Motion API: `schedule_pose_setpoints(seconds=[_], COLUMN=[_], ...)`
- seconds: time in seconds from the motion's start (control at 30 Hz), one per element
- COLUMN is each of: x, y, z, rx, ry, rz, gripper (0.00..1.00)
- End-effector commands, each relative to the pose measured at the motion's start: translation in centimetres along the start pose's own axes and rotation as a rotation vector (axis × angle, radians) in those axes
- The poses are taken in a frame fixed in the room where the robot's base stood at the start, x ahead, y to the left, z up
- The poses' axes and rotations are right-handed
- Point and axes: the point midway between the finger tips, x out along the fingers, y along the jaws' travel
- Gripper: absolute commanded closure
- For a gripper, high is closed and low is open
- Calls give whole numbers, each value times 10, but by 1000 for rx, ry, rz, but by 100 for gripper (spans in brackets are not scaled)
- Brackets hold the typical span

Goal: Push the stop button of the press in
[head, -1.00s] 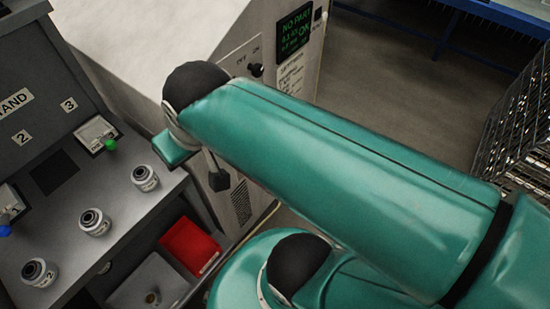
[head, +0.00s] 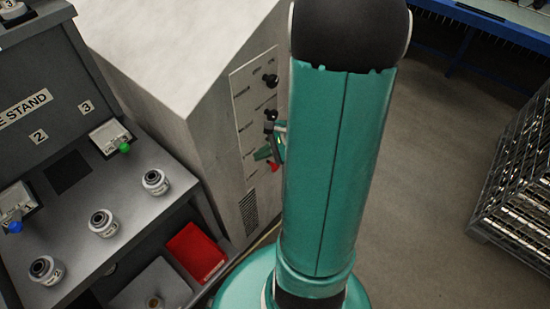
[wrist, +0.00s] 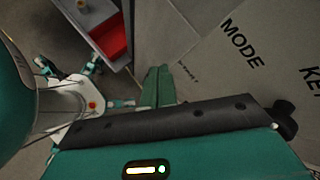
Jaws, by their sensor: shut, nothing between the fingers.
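The press is the pale grey cabinet (head: 190,70) in the head view, with a narrow control panel (head: 246,110) on its right face. A small red part (head: 274,167) shows low on the panel beside my arm; it looks like the stop button, but it is small and partly hidden. My gripper (head: 262,154) is at the panel, close to the red part; I cannot tell if they touch. In the wrist view, my gripper's green fingers (wrist: 157,72) are shut and empty, in front of the panel face lettered MODE (wrist: 241,42). No stop button is clear there.
Black knobs (head: 270,80) stick out higher on the panel. A grey stand (head: 130,205) with several cylindrical parts is at left, with a red bin (head: 196,253) below. A wire rack (head: 520,185) stands at right. Open floor (head: 425,150) lies between rack and arm.

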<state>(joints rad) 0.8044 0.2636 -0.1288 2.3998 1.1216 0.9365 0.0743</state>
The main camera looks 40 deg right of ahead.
Motion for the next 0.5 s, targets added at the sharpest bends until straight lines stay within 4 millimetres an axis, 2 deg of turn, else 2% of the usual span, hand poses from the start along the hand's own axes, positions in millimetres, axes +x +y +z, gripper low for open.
schedule_pose_setpoints(seconds=[0.03,0.17,0.3,0.4,0.5], x=[0,-1,-4,-6,-7], y=[5,20,46,64,76], z=[-26,-86,-146,-177,-194], rx=[117,392,659,797,878], ry=[1,9,26,39,48], rz=[-42,-164,-289,-356,-397], gripper=[100,100,100,100,100])
